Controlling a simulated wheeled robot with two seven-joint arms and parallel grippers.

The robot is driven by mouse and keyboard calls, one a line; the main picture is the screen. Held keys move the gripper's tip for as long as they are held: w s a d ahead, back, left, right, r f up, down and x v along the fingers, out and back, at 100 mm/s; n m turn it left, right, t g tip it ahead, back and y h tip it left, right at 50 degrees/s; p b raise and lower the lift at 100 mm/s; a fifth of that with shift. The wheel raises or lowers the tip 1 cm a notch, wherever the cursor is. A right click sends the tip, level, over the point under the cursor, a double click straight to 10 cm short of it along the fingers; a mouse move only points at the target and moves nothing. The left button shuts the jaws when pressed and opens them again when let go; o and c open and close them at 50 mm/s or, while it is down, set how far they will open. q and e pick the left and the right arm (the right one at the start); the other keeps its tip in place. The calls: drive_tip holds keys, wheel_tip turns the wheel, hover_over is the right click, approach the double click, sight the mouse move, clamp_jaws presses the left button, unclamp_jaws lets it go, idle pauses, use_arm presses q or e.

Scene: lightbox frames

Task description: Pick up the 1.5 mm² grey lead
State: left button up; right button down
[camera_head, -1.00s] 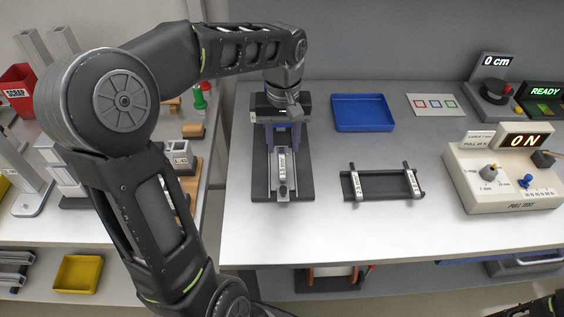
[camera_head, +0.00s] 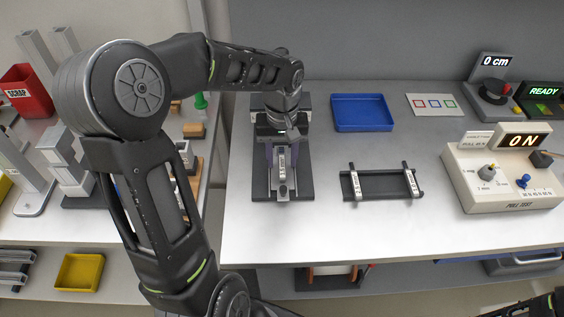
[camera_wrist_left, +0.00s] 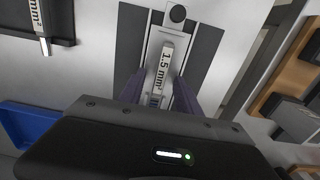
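The lead labelled 1.5 mm² (camera_wrist_left: 166,62) lies in a pale metal holder on a black base plate (camera_head: 260,185). Its white label also shows in the head view (camera_head: 282,158). My left gripper (camera_head: 283,150) is low over the back part of the holder, pointing down. In the left wrist view, its purple-grey fingers (camera_wrist_left: 160,88) stand apart on either side of the lead, with gaps visible. The lead's lower end is partly hidden by the gripper body.
A black rack (camera_head: 383,196) with two labelled pieces stands to the right. A blue tray (camera_head: 362,124) is at the back, and a pull-test box (camera_head: 490,207) showing ON is at the right. The bench front (camera_head: 330,235) is clear.

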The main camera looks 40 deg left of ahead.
use_arm(q)
drive_tip(key=shift+c, duration=0.2)
clamp_jaws()
idle(0.4)
